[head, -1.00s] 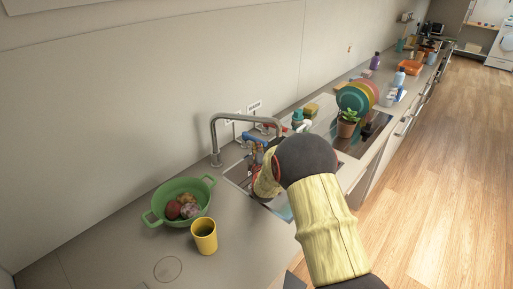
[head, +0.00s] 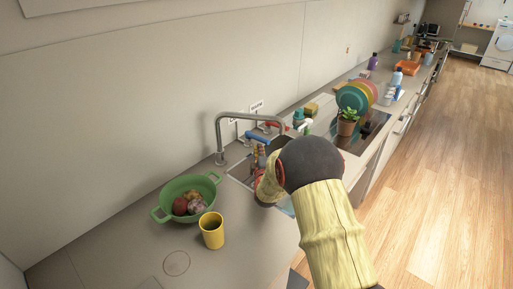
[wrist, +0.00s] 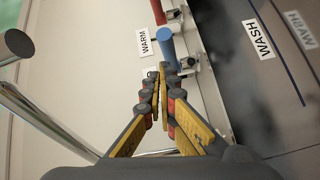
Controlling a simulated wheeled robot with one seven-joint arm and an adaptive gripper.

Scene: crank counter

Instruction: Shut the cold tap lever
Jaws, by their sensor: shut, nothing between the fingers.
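The cold tap lever is the blue bar (head: 257,138) behind the sink, right of the curved grey spout (head: 219,135). In the wrist view the blue lever (wrist: 166,45) lies just beyond my fingertips and points toward them. My gripper (wrist: 162,72) is shut and empty. Its tips look close to the lever's near end; I cannot tell whether they touch. In the head view my gripper (head: 256,157) is over the sink, in front of the lever, and partly hidden by my wrist. A red lever (head: 272,125) sits beyond the blue one.
Wall labels read WARM (wrist: 143,42) and WASH (wrist: 257,40). The spout's metal tube (wrist: 40,120) is at the left of the wrist view. A green colander (head: 165,214) and a yellow cup (head: 211,232) stand left of the sink. A potted plant (head: 347,127) stands to the right.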

